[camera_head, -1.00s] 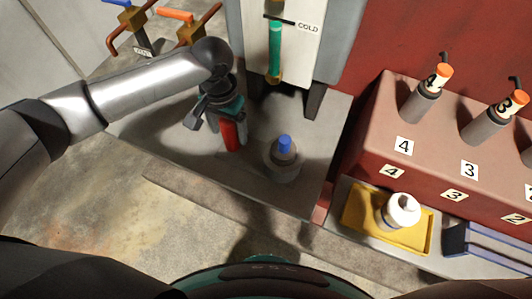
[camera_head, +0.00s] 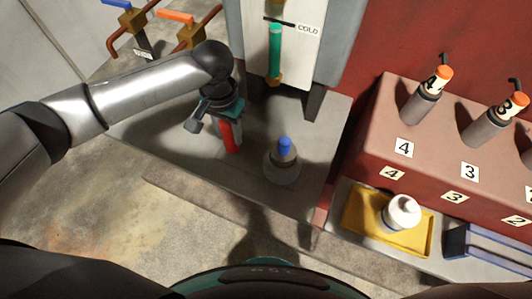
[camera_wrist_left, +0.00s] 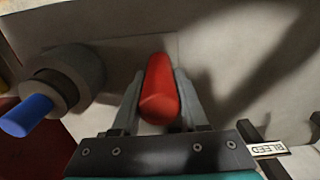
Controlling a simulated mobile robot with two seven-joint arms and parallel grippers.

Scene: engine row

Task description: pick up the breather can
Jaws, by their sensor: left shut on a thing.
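The breather can, a red cylinder (camera_head: 230,139), is between the fingers of my left gripper (camera_head: 228,129) above the grey plinth in the head view. In the left wrist view the red can (camera_wrist_left: 160,92) fills the gap between the two grey fingers, and my left gripper (camera_wrist_left: 160,103) is shut on it. The fingers hide parts of the can's sides. I cannot tell whether the can's lower end touches the plinth. My right gripper is not in view.
A grey round fitting with a blue top (camera_head: 283,163) stands just right of the can. The cabinet marked COLD (camera_head: 310,45) stands behind. A yellow tray (camera_head: 357,222) with a white bottle (camera_head: 402,211) and a red numbered block (camera_head: 370,140) are at right.

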